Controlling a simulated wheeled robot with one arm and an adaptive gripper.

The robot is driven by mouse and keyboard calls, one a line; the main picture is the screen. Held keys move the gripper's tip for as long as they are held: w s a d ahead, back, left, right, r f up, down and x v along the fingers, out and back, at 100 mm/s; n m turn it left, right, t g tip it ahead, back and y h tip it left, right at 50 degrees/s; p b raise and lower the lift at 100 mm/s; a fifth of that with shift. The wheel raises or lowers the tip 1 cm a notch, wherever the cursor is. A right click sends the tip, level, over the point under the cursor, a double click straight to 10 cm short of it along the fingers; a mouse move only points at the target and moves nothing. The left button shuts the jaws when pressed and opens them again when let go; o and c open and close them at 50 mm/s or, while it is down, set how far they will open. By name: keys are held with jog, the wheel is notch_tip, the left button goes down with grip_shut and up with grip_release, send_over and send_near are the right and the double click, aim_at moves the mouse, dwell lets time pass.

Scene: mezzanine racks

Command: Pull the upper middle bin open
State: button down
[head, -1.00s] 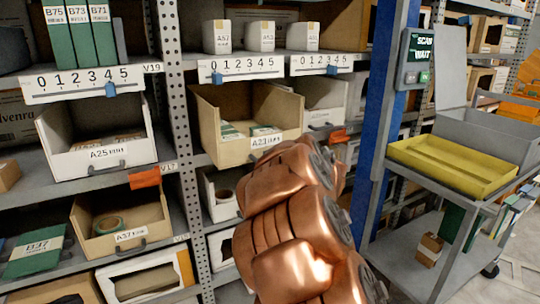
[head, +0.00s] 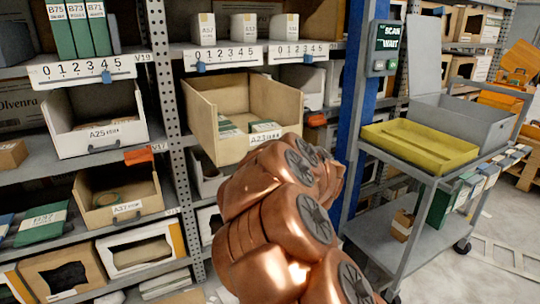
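The upper middle bin (head: 200,118) is a tan open-topped box with an A23 label (head: 264,138) on its front. It sticks out past the shelf front in the middle bay, and green-and-white packs (head: 264,127) lie inside. My copper-coloured arm (head: 275,215) reaches up to the right part of the bin's front. My gripper is hidden behind the arm, so its fingers and any contact with the bin do not show.
A white A25 bin (head: 98,146) and a tan A37 bin (head: 140,205) stand in the left bay. A perforated rack post (head: 166,75) separates the bays. At right, a blue post (head: 357,130) and a cart with a yellow tray (head: 415,158) stand near my arm.

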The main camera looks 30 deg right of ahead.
jog(key=shift+d, duration=0.1)
jog(key=c, duration=1.1)
grip_release()
jog(key=shift+c, duration=0.2)
jog(key=v, duration=1.2)
jog(key=shift+r, duration=0.1)
jog(key=shift+d, duration=0.1)
